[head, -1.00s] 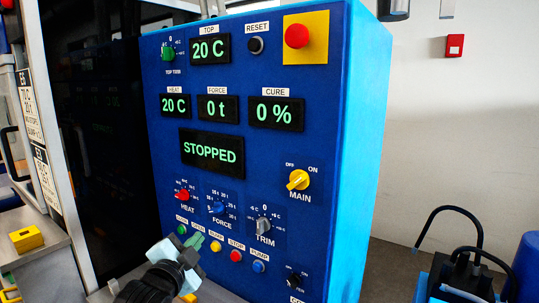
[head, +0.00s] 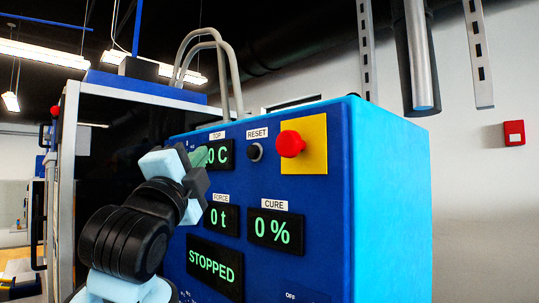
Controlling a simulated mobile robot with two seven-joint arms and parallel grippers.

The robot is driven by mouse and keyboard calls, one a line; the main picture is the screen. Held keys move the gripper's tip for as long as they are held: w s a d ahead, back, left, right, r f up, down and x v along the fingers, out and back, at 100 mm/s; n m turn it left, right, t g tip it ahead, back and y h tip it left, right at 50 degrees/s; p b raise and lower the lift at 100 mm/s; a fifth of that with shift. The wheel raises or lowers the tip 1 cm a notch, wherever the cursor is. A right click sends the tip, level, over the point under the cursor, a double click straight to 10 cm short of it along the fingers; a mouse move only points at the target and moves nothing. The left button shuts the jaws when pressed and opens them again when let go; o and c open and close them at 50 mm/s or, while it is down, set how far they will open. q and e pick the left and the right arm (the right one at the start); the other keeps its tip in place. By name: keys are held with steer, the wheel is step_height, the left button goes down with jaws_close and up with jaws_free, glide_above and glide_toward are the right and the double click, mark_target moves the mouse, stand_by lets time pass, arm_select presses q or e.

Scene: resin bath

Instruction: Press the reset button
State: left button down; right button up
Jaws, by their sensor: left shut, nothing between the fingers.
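The reset button (head: 255,151) is a small round black button in a light ring on the blue control panel (head: 267,183), under a white RESET label (head: 257,133). It is in plain view in the head view. My left gripper (head: 203,157) is shut and empty, with its fingertips in front of the TOP display (head: 219,154), to the left of the reset button and apart from it. The gripper hides part of that display. My right gripper is not in view.
A red mushroom button (head: 290,143) on a yellow plate (head: 316,145) sits just right of the reset button. FORCE (head: 221,218) and CURE (head: 276,230) displays lie below, and a display reads STOPPED (head: 214,265). Grey hoses (head: 216,70) rise behind the panel.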

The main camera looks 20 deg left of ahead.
mark_target(254, 152)
arm_select(q)
steer(key=shift+s+a+r, duration=0.1)
steer(key=shift+s+r, duration=0.35)
steer(key=shift+r, duration=0.1)
steer(key=w+d, duration=0.3)
steer(key=w, duration=0.5)
steer(key=shift+d, duration=0.25)
steer(key=shift+w, duration=0.3)
stand_by(1.8)
steer(key=shift+w+d, duration=0.15)
steer(key=shift+w, duration=0.05)
